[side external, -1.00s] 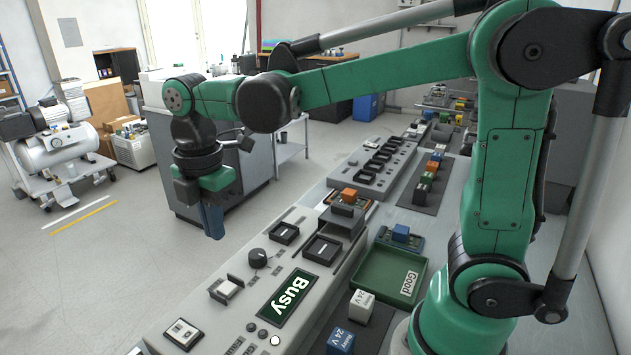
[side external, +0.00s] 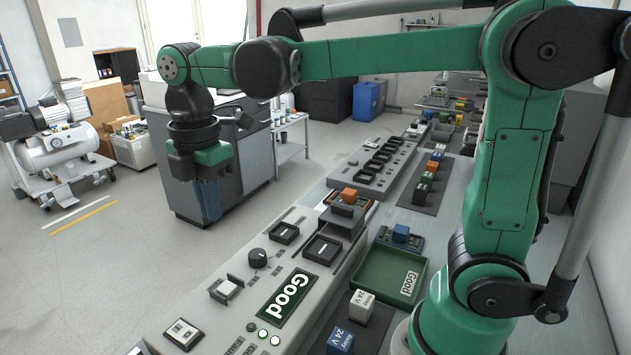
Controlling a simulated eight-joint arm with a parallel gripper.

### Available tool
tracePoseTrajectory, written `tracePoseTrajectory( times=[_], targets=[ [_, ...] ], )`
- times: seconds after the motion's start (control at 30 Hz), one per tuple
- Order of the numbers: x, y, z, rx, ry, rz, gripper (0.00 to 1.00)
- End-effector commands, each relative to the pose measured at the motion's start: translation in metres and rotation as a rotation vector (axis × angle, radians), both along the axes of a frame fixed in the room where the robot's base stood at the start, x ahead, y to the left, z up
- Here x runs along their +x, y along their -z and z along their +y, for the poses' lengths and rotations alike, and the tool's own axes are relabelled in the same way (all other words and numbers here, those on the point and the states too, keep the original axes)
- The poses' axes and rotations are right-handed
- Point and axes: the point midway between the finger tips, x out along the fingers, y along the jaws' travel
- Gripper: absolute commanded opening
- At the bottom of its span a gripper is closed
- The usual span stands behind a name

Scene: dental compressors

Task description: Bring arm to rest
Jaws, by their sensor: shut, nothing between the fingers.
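My green arm reaches out to the left from its base at the lower right. My gripper (side external: 209,200) hangs pointing down at the far left end of the arm. It shows in front of the grey cabinet, higher than the console, with its blue-grey fingers together and nothing visible in them. The sloped console (side external: 225,312) stands below and to the right of it. The console's display (side external: 286,298) reads "Good", and small lamps beside it glow green.
A green tray (side external: 362,293) labelled "Good" lies beside my base. White and blue 24 V relay blocks (side external: 361,304) sit in front of it. A blue block (side external: 400,233) and an orange block (side external: 349,195) sit farther back. A compressor (side external: 55,150) stands on a cart at left.

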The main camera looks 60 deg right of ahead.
Motion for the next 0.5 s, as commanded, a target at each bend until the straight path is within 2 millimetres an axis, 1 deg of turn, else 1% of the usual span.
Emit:
tracePoseTrajectory(
  times=[0.07,0.17,0.27,0.3,0.4,0.5],
  targets=[
    [-0.003,0.0,-0.003,0.004,0.055,-0.022,0.0],
    [-0.011,0.003,-0.011,0.024,0.24,-0.092,0.0],
    [-0.023,0.009,-0.022,0.078,0.527,-0.2,0.0],
    [-0.028,0.012,-0.027,0.11,0.652,-0.245,0.0],
    [-0.04,0.022,-0.037,0.207,0.953,-0.345,0.0],
    [-0.049,0.032,-0.045,0.316,1.203,-0.419,0.0]
  ],
)
